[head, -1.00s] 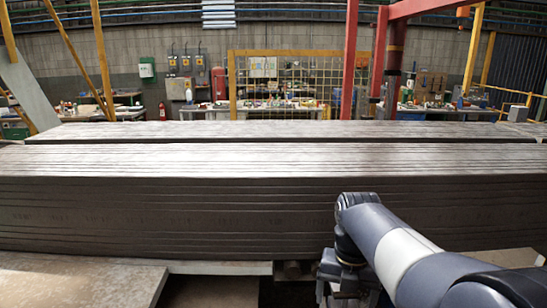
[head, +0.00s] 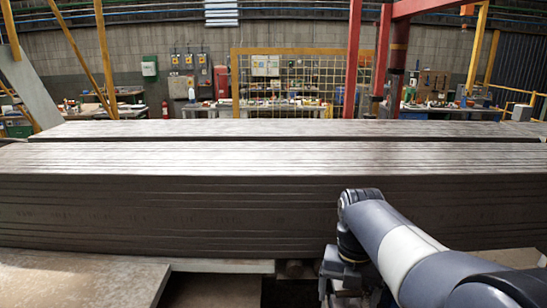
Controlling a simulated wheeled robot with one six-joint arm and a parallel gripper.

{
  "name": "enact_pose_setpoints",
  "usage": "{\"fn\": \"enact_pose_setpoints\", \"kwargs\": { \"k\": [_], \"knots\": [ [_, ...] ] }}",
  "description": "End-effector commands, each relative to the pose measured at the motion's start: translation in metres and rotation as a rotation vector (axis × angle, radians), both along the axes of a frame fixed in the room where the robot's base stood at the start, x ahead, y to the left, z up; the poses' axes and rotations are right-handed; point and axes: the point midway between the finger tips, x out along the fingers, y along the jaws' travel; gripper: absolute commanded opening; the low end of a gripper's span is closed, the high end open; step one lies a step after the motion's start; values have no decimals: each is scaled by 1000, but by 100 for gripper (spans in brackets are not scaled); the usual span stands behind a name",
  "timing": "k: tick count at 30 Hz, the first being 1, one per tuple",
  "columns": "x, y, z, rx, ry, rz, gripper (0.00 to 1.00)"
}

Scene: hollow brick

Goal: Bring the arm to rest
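My arm (head: 408,255) reaches in from the lower right corner, with grey and white links. It bends at a rounded joint in front of the stacked dark slabs, and the wrist points down. The dark end of the arm, with my gripper (head: 346,290), is at the bottom edge of the head view. Its fingers are cut off or hidden, so I cannot tell whether it is open or shut. No held thing shows.
A long stack of dark slabs (head: 180,215) spans the view close behind my wrist. A second stack (head: 280,129) lies behind it. A pale board (head: 80,280) is at the lower left. Farther back are a red post (head: 351,70), a yellow mesh fence (head: 290,85) and workbenches.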

Motion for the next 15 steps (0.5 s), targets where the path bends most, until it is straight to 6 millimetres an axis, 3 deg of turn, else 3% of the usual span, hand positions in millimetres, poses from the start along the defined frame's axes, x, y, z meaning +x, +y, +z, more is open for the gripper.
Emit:
{"fn": "enact_pose_setpoints", "kwargs": {
  "k": [13, 15],
  "knots": [
    [0, -2, 87, 0, -7, -1, 85],
    [-2, -1, 69, 1, 5, -1, 85]
  ]
}}
